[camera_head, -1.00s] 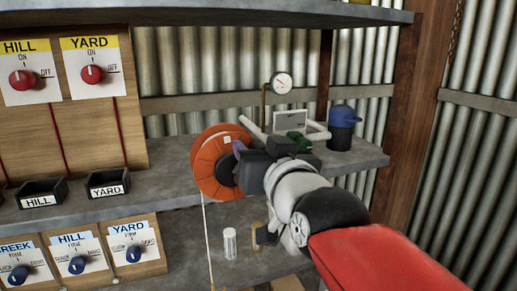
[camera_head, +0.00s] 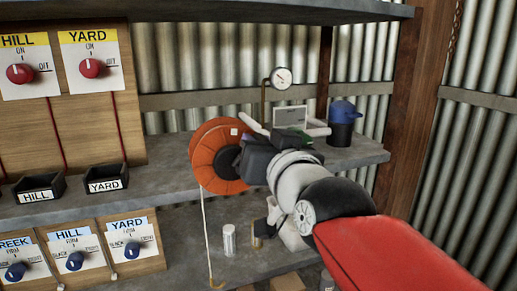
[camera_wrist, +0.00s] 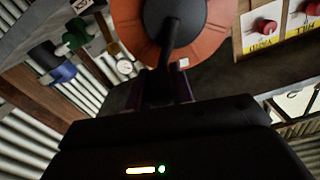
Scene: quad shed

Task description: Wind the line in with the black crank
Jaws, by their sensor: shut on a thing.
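The orange reel (camera_head: 206,165) stands at the shelf's front edge, with a dark round hub facing my gripper. A white line (camera_head: 207,240) hangs from it past the shelf edge, with a small brownish end low in view. In the wrist view the reel (camera_wrist: 212,35) fills the top. The black crank (camera_wrist: 170,50) runs from the dark hub down between my fingers. My gripper (camera_wrist: 160,92) is shut on the crank's grip end, which the fingers partly hide. In the head view my gripper (camera_head: 243,160) is beside the reel's right side and hides the crank.
A pressure gauge (camera_head: 281,78), a white box-like thing (camera_head: 291,117) and a blue-topped dark container (camera_head: 341,122) are behind my arm. Black HILL and YARD trays (camera_head: 104,179) sit left of the reel. A pale cylinder (camera_head: 229,240) stands on the lower shelf.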

